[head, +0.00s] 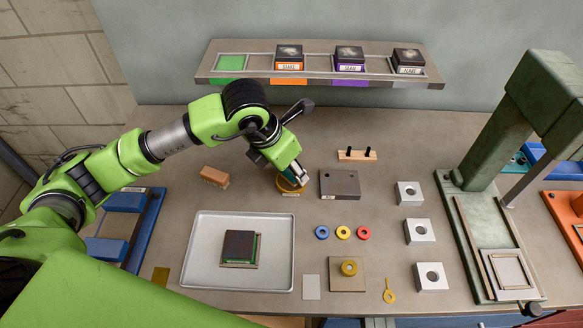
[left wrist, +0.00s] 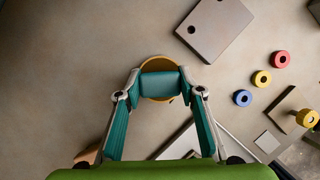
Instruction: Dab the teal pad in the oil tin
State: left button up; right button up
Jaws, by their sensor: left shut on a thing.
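The oil tin (head: 290,192) is a low round yellow dish on the bench, right of the wooden brush and left of the dark plate. In the left wrist view its yellow rim (left wrist: 157,62) shows around a teal block. My left gripper (head: 298,176) points down over the tin. In the left wrist view its fingers are shut on the teal pad (left wrist: 160,84), which spans the gap between the fingertips. The pad covers most of the tin's inside, so I cannot tell whether it touches the oil. My right gripper is not in view.
A grey tray (head: 200,280) holds a dark block in front. A wooden brush (head: 215,178) lies left, a dark plate (head: 340,184) right. Coloured rings (head: 343,233) and metal blocks (head: 419,231) lie farther right. The green press (head: 520,120) stands at right; a shelf (head: 320,79) is behind.

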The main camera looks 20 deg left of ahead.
pick_arm(q)
jog(key=shift+r+p, duration=1.35)
jog(key=shift+r, duration=1.9)
jog(key=shift+f, duration=0.1)
